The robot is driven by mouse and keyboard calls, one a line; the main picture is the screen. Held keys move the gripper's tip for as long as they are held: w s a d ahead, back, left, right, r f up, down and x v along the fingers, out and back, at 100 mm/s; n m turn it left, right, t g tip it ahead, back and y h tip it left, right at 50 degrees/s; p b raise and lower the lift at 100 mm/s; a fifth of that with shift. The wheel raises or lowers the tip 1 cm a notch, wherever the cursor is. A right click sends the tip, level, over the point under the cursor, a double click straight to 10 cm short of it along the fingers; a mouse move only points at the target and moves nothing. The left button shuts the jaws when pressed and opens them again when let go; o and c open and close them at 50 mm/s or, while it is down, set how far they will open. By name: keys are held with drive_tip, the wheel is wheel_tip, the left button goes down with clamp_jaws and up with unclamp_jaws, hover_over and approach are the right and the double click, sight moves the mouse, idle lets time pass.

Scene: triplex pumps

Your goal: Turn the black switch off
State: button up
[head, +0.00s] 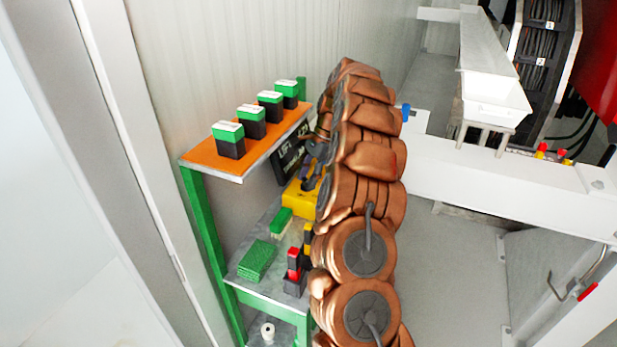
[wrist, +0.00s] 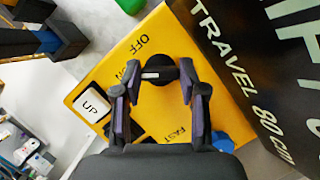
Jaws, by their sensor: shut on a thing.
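The black switch (wrist: 158,75) is a round knob with a white mark, on a yellow control box (wrist: 165,32). In the wrist view the mark lies level and points left, toward lettering partly hidden by a finger; "OFF" is printed above it. My gripper (wrist: 159,76) is shut on the switch, one finger on each side. In the head view the yellow box (head: 297,202) stands on the grey shelf, and my gripper (head: 314,160) is at it, partly hidden by my arm. The switch cannot be made out there.
A white "UP" button (wrist: 91,106) is beside the left finger. A black sign (wrist: 265,70) reading "TRAVEL 80 cm" stands close on the right. An orange shelf (head: 194,161) with several green-and-black boxes is to the left.

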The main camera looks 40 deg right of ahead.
drive_tip(key=m, duration=0.2)
drive_tip(key=m+t, duration=0.1)
drive_tip(key=m, duration=0.1)
drive_tip(key=shift+s+r+t+h, duration=0.1)
drive_tip(key=shift+t+h, duration=0.2)
drive_tip(key=m+t, duration=0.1)
drive_tip(key=m, duration=0.2)
drive_tip(key=shift+m+h+p, duration=0.35)
drive_tip(key=shift+m+h, duration=0.05)
drive_tip(key=shift+a+m+t+h+p, duration=0.1)
drive_tip(key=shift+m+t+h+p, duration=0.35)
drive_tip(key=shift+m, duration=0.85)
drive_tip(key=o, duration=0.9)
drive_tip(key=shift+c, duration=0.2)
drive_tip(key=v, duration=1.1)
drive_tip(key=shift+r, duration=0.4)
